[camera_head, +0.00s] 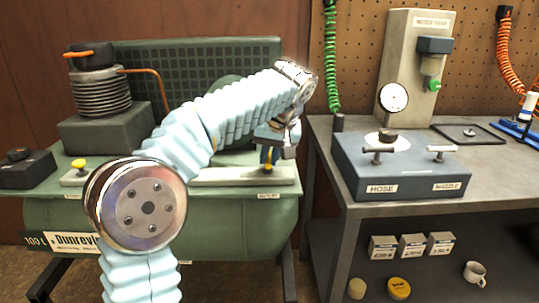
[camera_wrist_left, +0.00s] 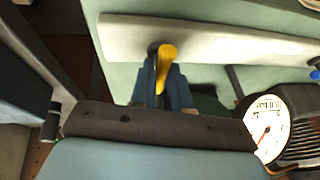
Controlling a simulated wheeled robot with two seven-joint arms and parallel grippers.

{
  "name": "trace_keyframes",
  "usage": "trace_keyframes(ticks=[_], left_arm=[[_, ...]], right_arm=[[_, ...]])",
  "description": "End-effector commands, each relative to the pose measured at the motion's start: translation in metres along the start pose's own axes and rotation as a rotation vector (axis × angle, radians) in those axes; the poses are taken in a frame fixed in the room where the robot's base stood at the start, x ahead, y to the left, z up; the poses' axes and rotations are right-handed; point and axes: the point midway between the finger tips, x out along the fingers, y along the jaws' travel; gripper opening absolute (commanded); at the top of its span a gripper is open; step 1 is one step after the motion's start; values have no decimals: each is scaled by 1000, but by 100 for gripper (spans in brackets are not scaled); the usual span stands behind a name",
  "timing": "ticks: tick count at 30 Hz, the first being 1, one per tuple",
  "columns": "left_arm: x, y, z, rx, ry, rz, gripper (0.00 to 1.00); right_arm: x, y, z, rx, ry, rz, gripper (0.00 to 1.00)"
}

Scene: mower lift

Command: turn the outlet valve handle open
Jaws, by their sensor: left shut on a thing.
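The outlet valve handle (camera_head: 268,167) is a small yellow lever at the right end of the pale strip on the green compressor. It also shows in the left wrist view (camera_wrist_left: 167,56), sticking up between two blue fingers. My left gripper (camera_head: 270,153) reaches down to it from above and is shut on it; it shows in the left wrist view too (camera_wrist_left: 164,84). The gripper and its fingers hide part of the handle and its base in the head view. My right gripper is not in view.
The green compressor tank (camera_head: 240,220) lies below the pale strip (camera_head: 215,178). A second yellow knob (camera_head: 78,164) stands at its left end. A dial gauge (camera_wrist_left: 268,128) is close to the left gripper. The workbench (camera_head: 400,196) with a grey HOSE box (camera_head: 400,167) stands to the right.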

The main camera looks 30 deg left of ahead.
Motion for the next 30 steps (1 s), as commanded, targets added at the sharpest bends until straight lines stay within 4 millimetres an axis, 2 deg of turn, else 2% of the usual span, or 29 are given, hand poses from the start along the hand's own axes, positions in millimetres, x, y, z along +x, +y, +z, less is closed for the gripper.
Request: trace_keyframes(ticks=[13, 14, 18, 26, 30], left_arm=[[0, -2, -1, -12, 0, -7, 0], [0, -2, -1, -12, 0, -7, 21], [0, -2, -1, -10, -1, -6, 40], [0, 0, 0, -8, -2, -4, 40], [-11, 0, 0, -7, -1, -3, 40]], right_arm=[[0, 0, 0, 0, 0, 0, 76], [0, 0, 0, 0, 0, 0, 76], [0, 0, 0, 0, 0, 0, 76], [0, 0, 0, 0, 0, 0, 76], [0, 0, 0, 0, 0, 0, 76]])
